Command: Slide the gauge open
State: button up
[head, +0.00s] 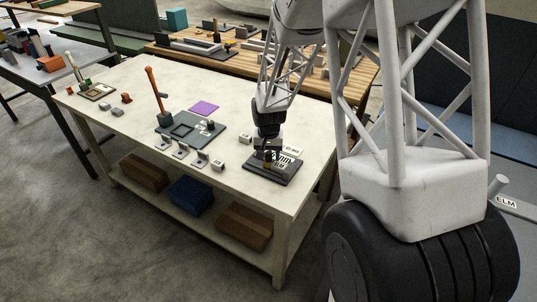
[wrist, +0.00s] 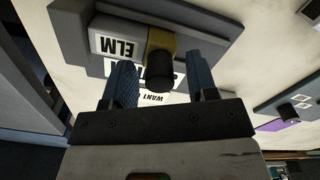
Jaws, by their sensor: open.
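The gauge (head: 284,172) is a dark grey plate with pale lettered parts near the right end of the pale table. In the wrist view its grey base (wrist: 190,14) carries a white block (wrist: 117,45) marked ELM, a yellow piece (wrist: 160,38) and a dark round knob (wrist: 160,72). My gripper (wrist: 161,75) is open, its two blue fingers on either side of the knob with gaps showing. In the head view my gripper (head: 268,143) is right over the gauge. Part of the gauge's lettering is hidden behind the knob and fingers.
On the pale table (head: 180,80), left of the gauge, stand a small grey block (head: 245,138), several small metal brackets, a dark plate (head: 192,137) with an orange-handled lever (head: 154,88), and a purple square (head: 204,108). Bare tabletop lies towards the front edge.

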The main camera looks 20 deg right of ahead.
grip_shut()
jog(key=shift+w+a, duration=1.3)
jog(key=shift+w, duration=0.05)
grip_release()
jog(key=shift+r, duration=0.1)
notch_tip(320, 180, up, 8)
dwell(0.5)
